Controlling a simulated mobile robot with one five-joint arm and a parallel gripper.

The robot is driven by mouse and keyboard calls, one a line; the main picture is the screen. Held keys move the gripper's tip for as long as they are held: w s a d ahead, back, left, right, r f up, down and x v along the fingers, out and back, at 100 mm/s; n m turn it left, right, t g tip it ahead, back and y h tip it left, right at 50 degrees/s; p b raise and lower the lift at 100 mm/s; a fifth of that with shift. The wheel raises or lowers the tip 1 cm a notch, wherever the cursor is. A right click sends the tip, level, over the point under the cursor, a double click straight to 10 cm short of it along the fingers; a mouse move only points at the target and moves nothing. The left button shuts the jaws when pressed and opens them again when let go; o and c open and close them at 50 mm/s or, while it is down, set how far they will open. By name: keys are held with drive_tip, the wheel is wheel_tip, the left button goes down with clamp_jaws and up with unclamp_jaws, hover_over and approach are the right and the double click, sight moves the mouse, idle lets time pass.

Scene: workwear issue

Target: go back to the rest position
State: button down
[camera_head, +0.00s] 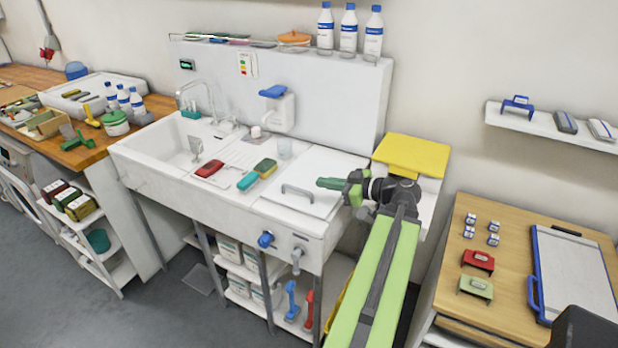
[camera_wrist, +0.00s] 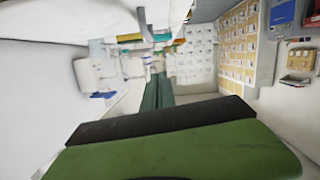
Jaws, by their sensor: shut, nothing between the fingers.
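My green and black gripper (camera_head: 330,184) is at the end of my light green arm, in the middle of the head view. It is shut and empty, pointing left. It appears over the right part of the white sink unit, near the grey handle of a white cover (camera_head: 318,167). I cannot tell its exact height above the cover. In the wrist view my gripper's fingers (camera_wrist: 158,92) lie together and point away from the camera, with nothing between them.
A sponge (camera_head: 265,168), a teal block (camera_head: 247,181) and a red item (camera_head: 209,168) lie left of my gripper. A yellow-lidded bin (camera_head: 412,153) stands close behind my arm. A wooden table (camera_head: 510,240) with small items is at right. Grey floor (camera_head: 150,320) is open at lower left.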

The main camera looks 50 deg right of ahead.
drive_tip(key=shift+s+r, duration=0.15)
drive_tip(key=shift+s, duration=0.5)
